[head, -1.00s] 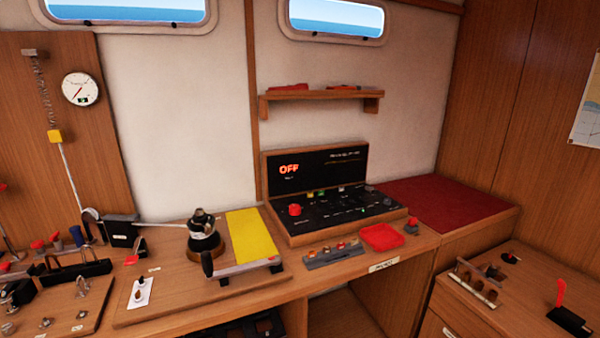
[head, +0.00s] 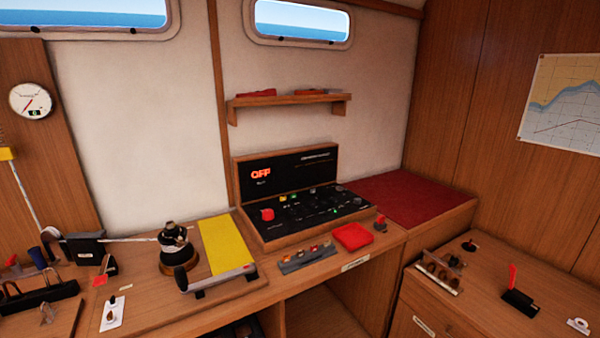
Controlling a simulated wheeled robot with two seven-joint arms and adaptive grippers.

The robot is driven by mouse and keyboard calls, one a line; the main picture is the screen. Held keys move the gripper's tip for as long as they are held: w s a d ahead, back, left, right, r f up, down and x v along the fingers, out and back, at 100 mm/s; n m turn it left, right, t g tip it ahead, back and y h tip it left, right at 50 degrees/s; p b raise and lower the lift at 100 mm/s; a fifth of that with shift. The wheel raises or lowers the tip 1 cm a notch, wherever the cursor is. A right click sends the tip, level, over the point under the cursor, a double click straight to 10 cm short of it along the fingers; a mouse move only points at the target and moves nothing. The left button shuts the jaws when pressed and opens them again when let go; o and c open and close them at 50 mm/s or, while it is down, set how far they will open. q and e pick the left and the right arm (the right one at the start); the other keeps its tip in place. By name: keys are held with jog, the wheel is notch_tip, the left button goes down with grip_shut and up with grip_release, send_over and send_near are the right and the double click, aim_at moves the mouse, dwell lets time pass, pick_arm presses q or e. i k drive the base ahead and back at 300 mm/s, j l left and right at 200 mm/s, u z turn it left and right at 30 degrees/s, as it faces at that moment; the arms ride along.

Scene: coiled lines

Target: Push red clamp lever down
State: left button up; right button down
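Neither gripper shows in the head view. Several red parts are in view, and I cannot tell for certain which is the clamp lever. A red lever (head: 512,275) stands upright on a black base (head: 520,303) on the low right counter. At the left, a small red piece (head: 100,281) sits below a black block (head: 87,248) that a white line (head: 22,180) runs near. A dark winch (head: 175,247) stands to the right of that block, with a thin rod or line between them. Nothing touches these parts.
A yellow panel (head: 222,245) lies beside the winch. A console reading OFF (head: 275,180) stands at the back of the bench. The red-topped counter (head: 405,197) is clear.

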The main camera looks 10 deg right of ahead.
aim_at(512, 269)
jog(key=z, duration=1.85)
